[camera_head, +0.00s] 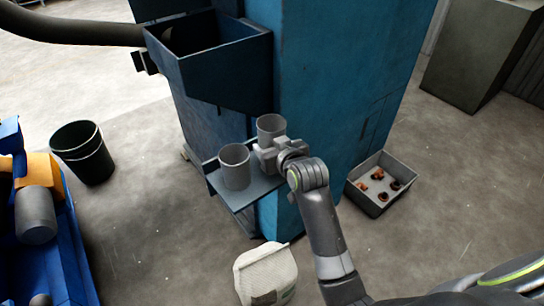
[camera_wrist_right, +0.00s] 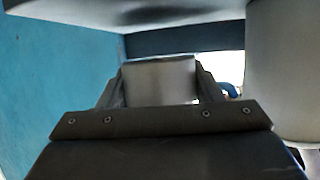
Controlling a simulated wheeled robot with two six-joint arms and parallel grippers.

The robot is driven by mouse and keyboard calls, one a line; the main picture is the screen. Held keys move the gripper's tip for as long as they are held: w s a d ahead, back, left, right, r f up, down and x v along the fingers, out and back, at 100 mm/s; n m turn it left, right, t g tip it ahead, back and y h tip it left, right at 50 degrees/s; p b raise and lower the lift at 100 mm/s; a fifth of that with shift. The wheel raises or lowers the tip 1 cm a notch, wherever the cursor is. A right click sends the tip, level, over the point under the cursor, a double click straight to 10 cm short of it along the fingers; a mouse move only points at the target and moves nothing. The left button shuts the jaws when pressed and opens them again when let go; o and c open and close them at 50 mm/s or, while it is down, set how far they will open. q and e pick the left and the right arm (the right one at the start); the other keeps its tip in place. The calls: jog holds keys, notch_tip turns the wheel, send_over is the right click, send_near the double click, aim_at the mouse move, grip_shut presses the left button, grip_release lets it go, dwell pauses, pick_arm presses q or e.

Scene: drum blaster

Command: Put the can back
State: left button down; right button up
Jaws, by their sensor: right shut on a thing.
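Two grey cans are at the small shelf (camera_head: 231,200) on the side of the blue machine. One can (camera_head: 271,127) is at my right gripper (camera_head: 268,154), at the shelf's right side against the machine. The right gripper is shut on this can, which also shows pale between the fingers in the right wrist view (camera_wrist_right: 160,80). The other can (camera_head: 235,166) stands upright on the shelf, just left of the gripper. A large pale rounded surface (camera_wrist_right: 286,70) fills the right of the wrist view. Whether the held can touches the shelf is hidden. My left gripper is out of view.
The blue machine (camera_head: 335,75) stands directly behind the shelf, with an open hopper (camera_head: 228,72) above. A grey box with small parts (camera_head: 373,205) is at right, a white sack (camera_head: 266,274) below, a black bucket (camera_head: 83,153) at left. Open floor lies between the bucket and shelf.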

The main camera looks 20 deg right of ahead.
jog(key=shift+f, duration=1.8)
jog(key=o, duration=1.1)
jog(key=shift+f, duration=0.1)
jog(key=shift+c, duration=0.2)
jog(key=shift+r, duration=0.2)
jog(key=v, duration=1.2)
jog(key=shift+f, duration=0.1)
